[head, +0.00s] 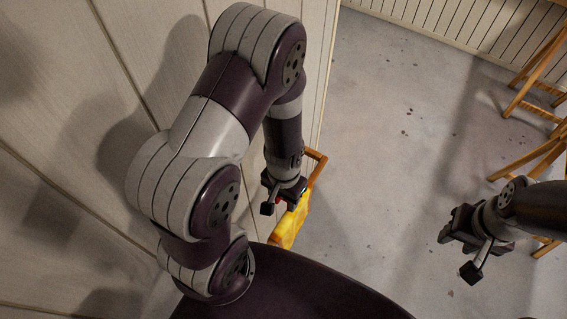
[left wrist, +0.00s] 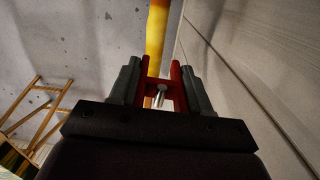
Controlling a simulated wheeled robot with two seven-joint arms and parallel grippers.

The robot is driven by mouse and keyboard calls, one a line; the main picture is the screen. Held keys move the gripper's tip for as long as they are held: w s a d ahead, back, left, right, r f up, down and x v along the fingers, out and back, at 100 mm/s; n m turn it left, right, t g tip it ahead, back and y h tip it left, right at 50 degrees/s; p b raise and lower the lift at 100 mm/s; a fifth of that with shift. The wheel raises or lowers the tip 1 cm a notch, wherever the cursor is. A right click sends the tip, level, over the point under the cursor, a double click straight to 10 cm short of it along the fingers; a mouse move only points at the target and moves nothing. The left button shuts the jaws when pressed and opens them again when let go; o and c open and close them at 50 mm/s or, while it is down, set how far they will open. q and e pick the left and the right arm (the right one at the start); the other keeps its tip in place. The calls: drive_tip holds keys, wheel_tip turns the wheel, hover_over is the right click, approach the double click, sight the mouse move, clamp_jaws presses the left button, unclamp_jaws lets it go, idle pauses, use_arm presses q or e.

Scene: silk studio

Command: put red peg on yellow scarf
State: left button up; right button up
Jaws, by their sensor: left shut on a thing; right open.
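The yellow scarf (head: 289,226) hangs over a wooden rail (head: 317,168) beside the wall in the head view. It also shows as a yellow strip in the left wrist view (left wrist: 157,35). My left gripper (head: 283,197) is just above the scarf, close to the rail. In the left wrist view its fingers (left wrist: 160,82) are shut on the red peg (left wrist: 175,76), whose metal spring shows between its two red legs. The peg's tips are at the scarf's near end in that view; I cannot tell whether they touch it. My right gripper (head: 463,232) is open and empty, far to the right.
The panelled wall (head: 75,120) runs close along the left side of my left arm. Wooden stands (head: 540,95) are at the right edge. The grey floor (head: 400,110) between the two grippers is clear.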

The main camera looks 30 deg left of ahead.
sight(283, 225)
use_arm(q)
drive_tip(key=f+b, duration=0.1)
drive_tip(key=s+f+b, duration=0.2)
drive_tip(key=shift+d+f+b, duration=0.3)
drive_tip(key=shift+d+b, duration=0.05)
drive_tip(key=shift+d, duration=0.05)
drive_tip(key=shift+s+f+b, duration=0.1)
drive_tip(key=shift+f+b, duration=0.2)
drive_tip(key=shift+s+d+f+b, duration=0.1)
drive_tip(key=shift+s+f+b, duration=0.25)
drive_tip(key=shift+f+b, duration=0.5)
drive_tip(key=shift+b, duration=0.15)
drive_tip(key=shift+w+f+b, duration=0.3)
drive_tip(key=shift+f+b, duration=0.4)
drive_tip(key=shift+f, duration=0.1)
drive_tip(key=shift+s+f+b, duration=0.2)
drive_tip(key=shift+f+b, duration=0.95)
drive_tip(key=shift+f, duration=0.1)
drive_tip(key=shift+w+f+b, duration=0.1)
drive_tip(key=shift+f+b, duration=0.6)
drive_tip(key=shift+f, duration=0.2)
use_arm(e)
wheel_tip(283, 225, down, 11)
drive_tip(key=s+d, duration=0.1)
drive_tip(key=s, duration=0.1)
drive_tip(key=shift+s, duration=0.15)
use_arm(q)
drive_tip(key=shift+f, duration=0.3)
use_arm(e)
drive_tip(key=shift+f, duration=0.3)
